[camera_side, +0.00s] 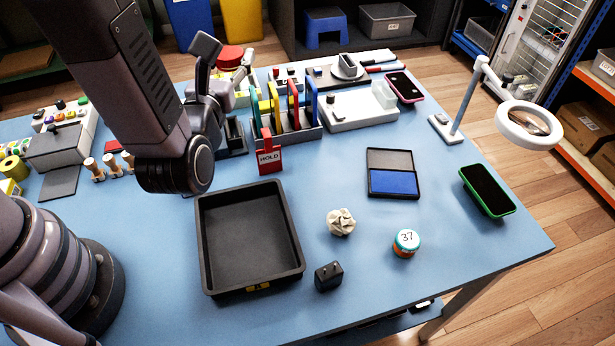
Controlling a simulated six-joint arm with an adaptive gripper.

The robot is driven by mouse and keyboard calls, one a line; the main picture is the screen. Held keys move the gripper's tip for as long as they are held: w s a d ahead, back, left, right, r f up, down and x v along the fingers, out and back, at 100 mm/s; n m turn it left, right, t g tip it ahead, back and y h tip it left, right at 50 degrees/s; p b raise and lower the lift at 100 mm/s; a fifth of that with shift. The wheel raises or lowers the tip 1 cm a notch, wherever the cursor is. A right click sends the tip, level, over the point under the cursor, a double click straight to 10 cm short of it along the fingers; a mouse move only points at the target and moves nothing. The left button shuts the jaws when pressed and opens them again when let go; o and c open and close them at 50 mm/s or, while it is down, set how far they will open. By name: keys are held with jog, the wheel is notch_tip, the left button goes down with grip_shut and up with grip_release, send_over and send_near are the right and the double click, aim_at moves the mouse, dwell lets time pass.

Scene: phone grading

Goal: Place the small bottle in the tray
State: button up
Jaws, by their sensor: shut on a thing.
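The black tray (207,245) stands open and empty on the blue table, at the front left of centre. No thing in view is clearly a small bottle. A small round orange and teal container (406,243) with a white top marked 37 stands to the right of the tray, apart from it. My gripper (226,75) is behind my wrist, over the far part of the table, well away from the tray. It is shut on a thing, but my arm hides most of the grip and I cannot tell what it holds.
A crumpled paper ball (341,222) and a black plug (328,276) lie right of the tray. A red HOLD sign (269,156) and a rack of coloured dividers (293,133) stand behind it. A green phone (487,191) and a magnifier lamp (529,125) are at the right.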

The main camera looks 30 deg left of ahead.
jog(key=s+a+f+n+g+y, duration=0.1)
jog(key=s+a+n+g+y, duration=0.2)
jog(key=a+n+g+y, duration=0.35)
jog(key=s+a+n+g+y, duration=0.3)
jog(key=a+g+y, duration=0.1)
jog(key=a, duration=0.6)
jog(key=s+a+n+g, duration=0.4)
jog(key=s+n+g, duration=0.1)
jog(key=s+g, duration=0.25)
jog(key=s+d+n+g+h, duration=0.3)
jog(key=s+n+g+h, duration=0.8)
jog(key=g, duration=0.4)
jog(key=w+d+r+n+t+h, duration=0.1)
jog(key=w+d+n+t+h, duration=0.2)
jog(key=d+n+h, duration=0.45)
jog(key=w+d+n+t+h, duration=0.25)
jog(key=d+n+h, duration=0.25)
jog(key=n+h, duration=0.6)
notch_tip(320, 180, down, 11)
jog(key=m+h, duration=0.2)
jog(key=shift+w+d+f, duration=1.5)
jog(key=shift+w+f, duration=0.2)
jog(key=shift+f, duration=0.45)
jog(key=shift+w+d+f, duration=1.45)
jog(key=shift+w+f, duration=0.2)
jog(key=shift+f, duration=0.55)
jog(key=shift+w+d+f, duration=1.5)
jog(key=shift+w+f, duration=0.2)
jog(key=shift+f, duration=0.45)
